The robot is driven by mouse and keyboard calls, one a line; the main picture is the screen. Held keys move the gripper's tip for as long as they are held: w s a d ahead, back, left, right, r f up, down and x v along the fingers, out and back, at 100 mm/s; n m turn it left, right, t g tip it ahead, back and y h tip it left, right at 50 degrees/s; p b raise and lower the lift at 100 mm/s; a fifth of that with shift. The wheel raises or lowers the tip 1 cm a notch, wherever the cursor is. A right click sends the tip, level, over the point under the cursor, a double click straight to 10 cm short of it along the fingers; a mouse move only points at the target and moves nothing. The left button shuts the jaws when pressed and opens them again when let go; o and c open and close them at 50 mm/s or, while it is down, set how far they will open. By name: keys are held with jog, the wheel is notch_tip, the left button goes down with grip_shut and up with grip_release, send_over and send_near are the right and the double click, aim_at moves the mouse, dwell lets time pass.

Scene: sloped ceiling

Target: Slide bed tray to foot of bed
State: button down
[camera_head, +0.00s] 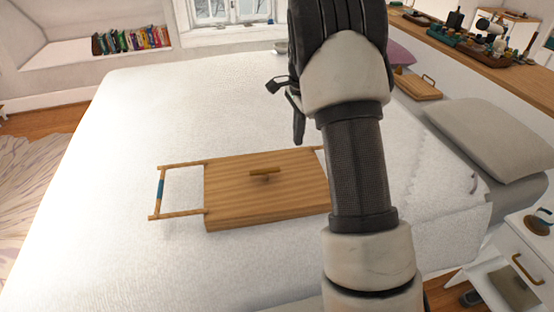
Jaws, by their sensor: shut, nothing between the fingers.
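The wooden bed tray (235,205) lies on the white bed (110,240), near the middle of the picture. A frame handle with a blue band (161,190) sticks out from its left side. A small brass-coloured bar (265,173) sits on top of the tray. My arm rises in front of the tray's right end and hides it. My gripper (284,92) shows at the arm's upper left, above the bed and beyond the tray. Its fingers are shut and empty, apart from the tray.
Grey pillows (490,135) lie at the right. A second wooden board (418,87) lies near the far pillow. A white nightstand (510,245) stands at the lower right. A long wooden shelf (465,45) runs along the upper right. The bed's left part is clear.

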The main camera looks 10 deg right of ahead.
notch_tip(320, 180, down, 3)
jog(key=b, duration=0.2)
send_over(284, 176)
jog(key=d, duration=0.4)
jog(key=shift+m, duration=0.3)
notch_tip(284, 176, down, 9)
jog(key=shift+d, duration=0.15)
jog(key=a, duration=0.3)
jog(key=shift+f, duration=0.2)
jog(key=shift+a, duration=0.5)
